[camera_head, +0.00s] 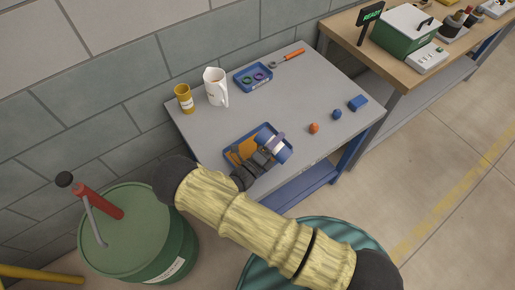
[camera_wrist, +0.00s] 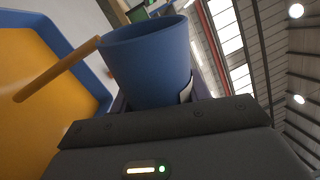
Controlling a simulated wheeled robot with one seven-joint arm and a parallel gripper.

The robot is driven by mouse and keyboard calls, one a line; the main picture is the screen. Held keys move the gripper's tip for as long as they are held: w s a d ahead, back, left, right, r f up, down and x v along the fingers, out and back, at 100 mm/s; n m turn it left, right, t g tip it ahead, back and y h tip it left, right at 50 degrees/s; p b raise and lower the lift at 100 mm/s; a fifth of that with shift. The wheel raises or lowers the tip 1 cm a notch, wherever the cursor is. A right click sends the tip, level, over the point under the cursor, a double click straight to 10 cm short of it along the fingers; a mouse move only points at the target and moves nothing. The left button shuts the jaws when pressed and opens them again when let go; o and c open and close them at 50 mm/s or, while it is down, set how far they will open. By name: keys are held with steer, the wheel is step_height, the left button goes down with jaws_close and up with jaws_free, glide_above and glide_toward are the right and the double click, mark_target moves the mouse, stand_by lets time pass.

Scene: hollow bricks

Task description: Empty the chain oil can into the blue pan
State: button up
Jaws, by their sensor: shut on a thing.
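The blue pan (camera_head: 243,137) lies on the grey table near its front edge, and amber liquid covers its floor. It also shows at the left of the wrist view (camera_wrist: 85,78). My gripper (camera_head: 262,159) is shut on a blue can (camera_head: 269,146) with a pale label, held tipped over the pan. In the wrist view the can (camera_wrist: 150,65) has its open mouth toward the pan, and an amber stream (camera_wrist: 55,70) runs from its rim toward the pan. The can's inside is mostly hidden, so I cannot tell how much it holds.
A yellow can (camera_head: 184,98), a white jug (camera_head: 216,87) and a small blue tray with rings (camera_head: 252,78) stand toward the back. An orange-handled tool (camera_head: 290,57) lies behind. Small orange and blue pieces (camera_head: 314,128) lie right. A green drum (camera_head: 150,235) stands front left.

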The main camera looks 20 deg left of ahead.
stand_by(0.4)
steer(key=shift+a+f+n, duration=0.15)
steer(key=shift+f+n, duration=0.15)
steer(key=shift+n, duration=0.5)
steer(key=shift+f, duration=0.1)
steer(key=shift+w+a+f+n+y+b, duration=0.15)
steer(key=shift+f+n+y+b, duration=0.25)
steer(key=shift+n, duration=0.4)
steer(key=shift+r+t, duration=0.1)
steer(key=shift+t, duration=0.2)
steer(key=shift+r, duration=0.1)
steer(key=m, duration=0.1)
steer(key=r+m+p, duration=0.2)
steer(key=shift+d+r+h, duration=0.2)
steer(key=shift+d+h, duration=0.05)
steer(key=shift+h, duration=0.15)
